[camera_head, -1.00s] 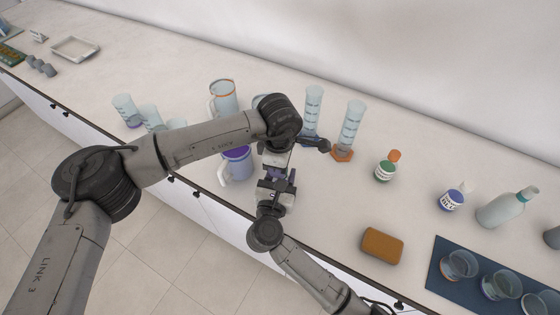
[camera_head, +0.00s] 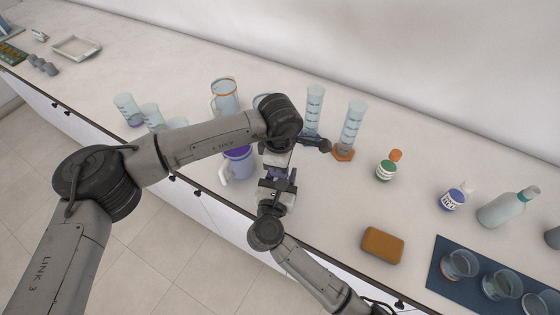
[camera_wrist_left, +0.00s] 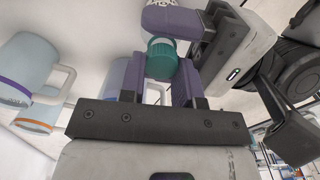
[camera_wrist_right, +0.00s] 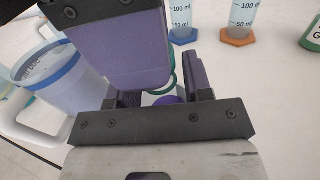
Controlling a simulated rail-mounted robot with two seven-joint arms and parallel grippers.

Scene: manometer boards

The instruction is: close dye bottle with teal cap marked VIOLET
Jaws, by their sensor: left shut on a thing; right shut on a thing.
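The teal cap (camera_wrist_left: 163,62) sits between the purple-padded fingers of my left gripper (camera_wrist_left: 160,82) in the left wrist view. My left gripper is shut on it. My right gripper (camera_wrist_right: 160,88) is shut on the dye bottle, whose purple part (camera_wrist_right: 168,100) shows between its fingers in the right wrist view. A strip of its white label (camera_wrist_left: 160,3) shows at the top of the left wrist view. Cap and bottle are close together; whether the cap is seated is hidden. In the head view, my left gripper (camera_head: 278,160) is just above my right gripper (camera_head: 277,186).
Jugs (camera_head: 224,97) and measuring cylinders (camera_head: 350,130) stand close behind the grippers. A green-labelled bottle (camera_head: 386,170), a blue bottle (camera_head: 451,201), a brown sponge (camera_head: 382,245) and a blue mat (camera_head: 437,272) with beakers lie to the right. The counter is clear between the grippers and sponge.

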